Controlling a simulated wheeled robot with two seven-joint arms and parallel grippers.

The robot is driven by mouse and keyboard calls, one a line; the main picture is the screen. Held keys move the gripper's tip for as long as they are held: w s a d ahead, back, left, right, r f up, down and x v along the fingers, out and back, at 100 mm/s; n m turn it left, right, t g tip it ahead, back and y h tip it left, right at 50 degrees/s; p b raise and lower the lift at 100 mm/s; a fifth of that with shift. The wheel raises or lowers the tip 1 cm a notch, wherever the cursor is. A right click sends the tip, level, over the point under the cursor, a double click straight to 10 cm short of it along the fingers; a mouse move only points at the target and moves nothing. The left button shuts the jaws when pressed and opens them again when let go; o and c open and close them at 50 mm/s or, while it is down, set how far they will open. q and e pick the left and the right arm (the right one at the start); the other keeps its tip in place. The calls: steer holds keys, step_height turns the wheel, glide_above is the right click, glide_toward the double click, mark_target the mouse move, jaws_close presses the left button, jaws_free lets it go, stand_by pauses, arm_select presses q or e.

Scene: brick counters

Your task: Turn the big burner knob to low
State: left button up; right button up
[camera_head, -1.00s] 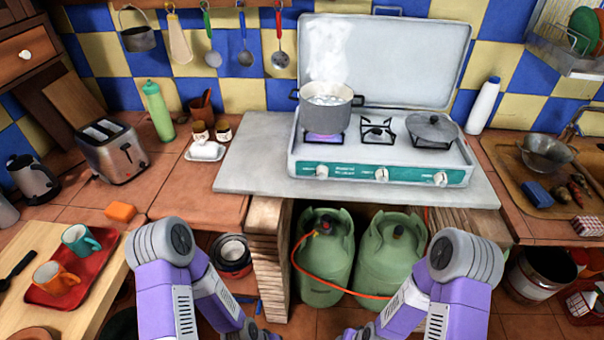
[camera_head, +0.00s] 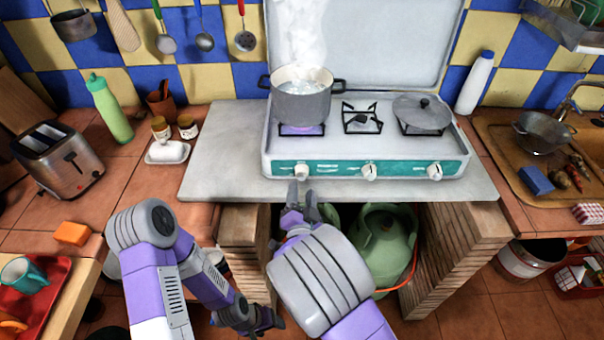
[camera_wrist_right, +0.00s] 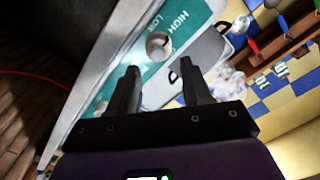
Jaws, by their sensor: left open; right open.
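The stove's front panel (camera_head: 335,169) is teal and carries three white knobs. The left knob (camera_head: 301,170) is below the lit burner under the steaming pot (camera_head: 302,97). A middle knob (camera_head: 369,172) and a right knob (camera_head: 434,172) are farther along. My right gripper (camera_head: 301,198) is open and empty, just below and in front of the left knob. In the right wrist view a knob (camera_wrist_right: 158,45) shows beyond the open fingers (camera_wrist_right: 158,82), apart from them, near the printed words HIGH and LOW. My left gripper (camera_head: 266,322) is open, low before the counter.
A grey slab (camera_head: 215,150) carries the stove and juts out beneath the knobs. A green gas bottle (camera_head: 385,240) stands underneath. A white butter dish (camera_head: 167,151) is at the left.

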mark_target(302, 179)
steer(key=shift+w+b, duration=0.3)
steer(key=shift+w, duration=2.9)
steer(key=c, duration=0.8)
steer(key=shift+o, duration=0.2)
